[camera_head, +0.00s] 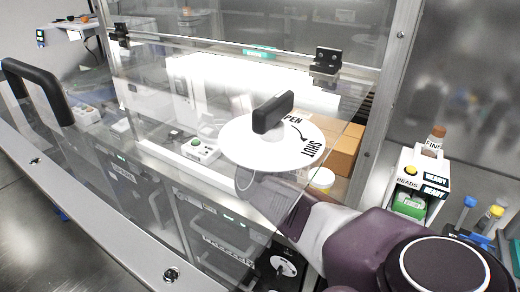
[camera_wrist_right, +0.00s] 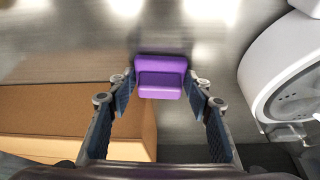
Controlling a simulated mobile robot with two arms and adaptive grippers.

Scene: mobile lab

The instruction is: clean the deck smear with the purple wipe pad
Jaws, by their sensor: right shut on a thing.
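The purple wipe pad (camera_wrist_right: 161,77) is between the two fingertips of my right gripper (camera_wrist_right: 163,92) in the right wrist view. The gripper is shut on it, one finger at each side. Beyond the pad is a grey metal surface with bright reflections; I cannot tell whether the pad touches it. I make out no smear on it. In the head view my right arm comes in from the lower right, and its gripper end is largely hidden behind a white dial. The pad does not show there. My left gripper is not in view.
The white dial (camera_head: 240,148) has a black handle (camera_head: 273,112) and the words OPEN and SHUT. Cardboard-brown boxes (camera_head: 344,150) stand behind it, and a brown block (camera_wrist_right: 60,110) shows at wrist left. A white round device (camera_wrist_right: 290,75) is at wrist right. Bead boxes (camera_head: 410,205) stand right.

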